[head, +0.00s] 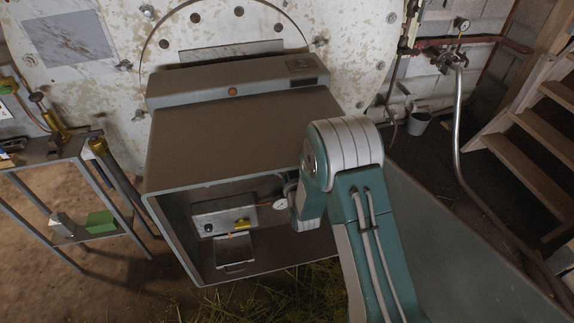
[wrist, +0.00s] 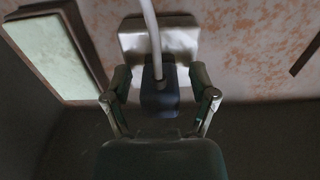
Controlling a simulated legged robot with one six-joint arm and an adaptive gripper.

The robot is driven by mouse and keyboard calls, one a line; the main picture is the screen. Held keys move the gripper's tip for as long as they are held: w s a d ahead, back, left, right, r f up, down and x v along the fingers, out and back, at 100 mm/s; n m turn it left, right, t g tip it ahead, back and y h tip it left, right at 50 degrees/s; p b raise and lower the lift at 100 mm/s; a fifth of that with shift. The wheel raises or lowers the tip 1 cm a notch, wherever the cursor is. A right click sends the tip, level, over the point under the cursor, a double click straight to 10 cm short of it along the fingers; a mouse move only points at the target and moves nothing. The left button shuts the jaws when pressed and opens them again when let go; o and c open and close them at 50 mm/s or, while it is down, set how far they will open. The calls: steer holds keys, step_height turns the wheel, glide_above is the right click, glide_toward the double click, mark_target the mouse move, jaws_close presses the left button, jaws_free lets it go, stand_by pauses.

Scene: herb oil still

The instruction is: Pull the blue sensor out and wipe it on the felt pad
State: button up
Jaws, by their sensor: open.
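The blue sensor (wrist: 150,98) shows in the wrist view as a dark blue block with a pale cable rising from it. It sits against a shiny metal plate (wrist: 135,42). My gripper (wrist: 160,74) is open, with one finger on each side of the sensor; a gap shows on both sides. In the head view my arm reaches into the grey open-fronted box, and the gripper and sensor are hidden there. A pale, dark-framed panel (wrist: 55,50) lies left of the sensor in the wrist view; I cannot tell whether it is the felt pad.
The grey box (head: 165,235) has walls and a top close around my arm. Inside it are a panel (head: 212,218) with a yellow handle (head: 242,224), a gauge (head: 279,204) and a small metal tray (head: 222,252). A shelf (head: 35,160) stands left; wooden stairs (head: 545,140) stand right.

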stand_by(0.4)
jaws_close()
steer(key=shift+s, duration=0.1)
steer(key=shift+v, duration=2.9)
steer(key=shift+r, duration=0.1)
